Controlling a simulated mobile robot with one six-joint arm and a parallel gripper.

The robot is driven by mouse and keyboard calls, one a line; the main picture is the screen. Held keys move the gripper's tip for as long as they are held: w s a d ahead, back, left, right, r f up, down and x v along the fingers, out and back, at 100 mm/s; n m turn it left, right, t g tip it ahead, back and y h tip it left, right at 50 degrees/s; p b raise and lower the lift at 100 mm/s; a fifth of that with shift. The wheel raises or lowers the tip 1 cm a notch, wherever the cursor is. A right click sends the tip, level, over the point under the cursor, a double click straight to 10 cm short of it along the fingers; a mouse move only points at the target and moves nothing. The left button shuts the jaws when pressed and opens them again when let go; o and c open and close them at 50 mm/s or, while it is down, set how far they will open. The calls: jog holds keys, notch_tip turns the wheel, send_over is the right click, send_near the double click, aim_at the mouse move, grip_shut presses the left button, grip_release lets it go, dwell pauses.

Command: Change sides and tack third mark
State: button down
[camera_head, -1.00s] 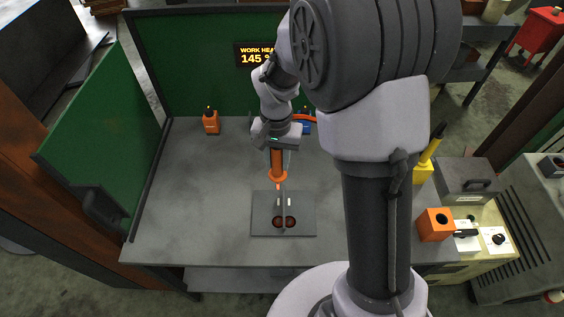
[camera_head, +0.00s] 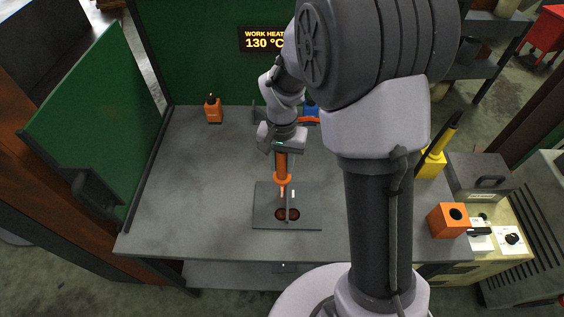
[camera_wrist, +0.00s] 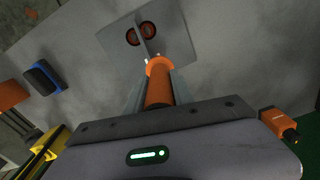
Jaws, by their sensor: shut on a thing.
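My gripper (camera_head: 282,152) is shut on an orange torch (camera_head: 281,164) with a round orange collar, pointing down over the workpiece. The workpiece is a grey base plate (camera_head: 309,217) with a thin upright fin (camera_head: 288,204) on it. The torch tip is at the far end of the plate, just left of the fin; I cannot tell whether it touches. Two dark red round spots (camera_head: 281,214) flank the fin's near end. The wrist view also shows the torch (camera_wrist: 159,82) and the plate (camera_wrist: 175,38).
The grey table (camera_head: 200,185) is clear left of the plate. A display (camera_head: 264,40) reads 130 °C. An orange block with a hole (camera_head: 447,220) and a yellow holder (camera_head: 433,164) stand at the right. Green screens border the back and left.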

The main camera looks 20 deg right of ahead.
jog(key=shift+s+f+b, duration=0.1)
jog(key=shift+f+b, duration=0.55)
jog(key=shift+f, duration=0.15)
dwell(1.4)
notch_tip(320, 180, up, 9)
jog(key=p, duration=0.7)
jog(key=shift+r, duration=0.2)
jog(key=shift+f, duration=0.15)
